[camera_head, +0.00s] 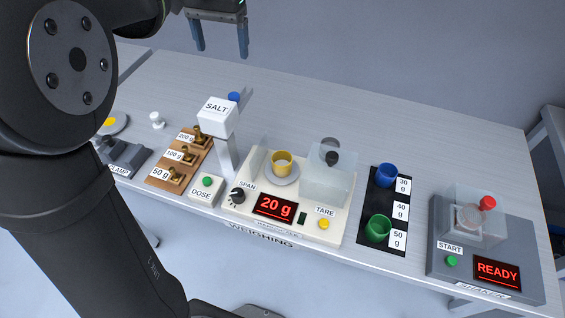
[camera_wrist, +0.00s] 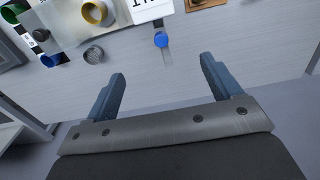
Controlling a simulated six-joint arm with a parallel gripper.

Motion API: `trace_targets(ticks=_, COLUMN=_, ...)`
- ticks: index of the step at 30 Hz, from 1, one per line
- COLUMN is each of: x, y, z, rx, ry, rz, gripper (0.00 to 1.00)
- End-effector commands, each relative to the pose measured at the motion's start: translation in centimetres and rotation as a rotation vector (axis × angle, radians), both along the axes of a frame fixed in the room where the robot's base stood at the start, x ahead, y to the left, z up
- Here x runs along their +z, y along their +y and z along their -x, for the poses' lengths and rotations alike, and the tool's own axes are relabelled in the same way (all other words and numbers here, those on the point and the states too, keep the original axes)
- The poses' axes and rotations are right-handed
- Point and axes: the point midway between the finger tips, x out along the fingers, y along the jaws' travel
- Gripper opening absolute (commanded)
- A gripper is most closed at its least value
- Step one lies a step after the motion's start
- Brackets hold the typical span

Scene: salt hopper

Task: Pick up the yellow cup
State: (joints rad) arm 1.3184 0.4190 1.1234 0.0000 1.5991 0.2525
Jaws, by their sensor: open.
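The yellow cup (camera_head: 281,163) stands upright on the round pan of the weighing scale (camera_head: 265,219), near the middle of the table. The scale's display reads 20 g. In the wrist view the yellow cup (camera_wrist: 97,13) shows at the top left, cut by the frame edge. My gripper (camera_head: 220,54) is open and empty, high above the back of the table, up and left of the cup. In the wrist view both fingers (camera_wrist: 161,80) are spread with nothing between them.
A white salt hopper (camera_head: 217,110) on a post stands just left of the cup, with a blue knob (camera_head: 234,97) behind. A clear cover (camera_head: 328,175) stands right of the cup. Blue (camera_head: 386,175) and green (camera_head: 378,228) cups sit on a black mat. A shaker (camera_head: 482,240) is far right.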

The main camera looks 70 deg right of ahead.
Motion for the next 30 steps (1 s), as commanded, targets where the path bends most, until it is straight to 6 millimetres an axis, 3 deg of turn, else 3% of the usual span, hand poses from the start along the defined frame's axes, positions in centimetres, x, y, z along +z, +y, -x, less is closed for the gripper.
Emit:
trace_targets(ticks=2, x=0.0, y=0.0, z=0.0, rx=0.0, ry=0.0, rz=0.0, gripper=0.67)
trace_targets(ticks=14, x=-0.4, y=0.7, z=0.9, rx=-0.04, ry=0.012, rz=0.021, gripper=0.66)
trace_targets(ticks=17, x=-1.4, y=2.0, z=2.7, rx=-0.115, ry=0.036, rz=0.065, gripper=0.66)
trace_targets(ticks=24, x=-5.3, y=7.3, z=8.4, rx=-0.349, ry=0.093, rz=0.229, gripper=0.66)
trace_targets(ticks=30, x=-8.2, y=11.3, z=11.5, rx=-0.471, ry=0.105, rz=0.339, gripper=0.66)
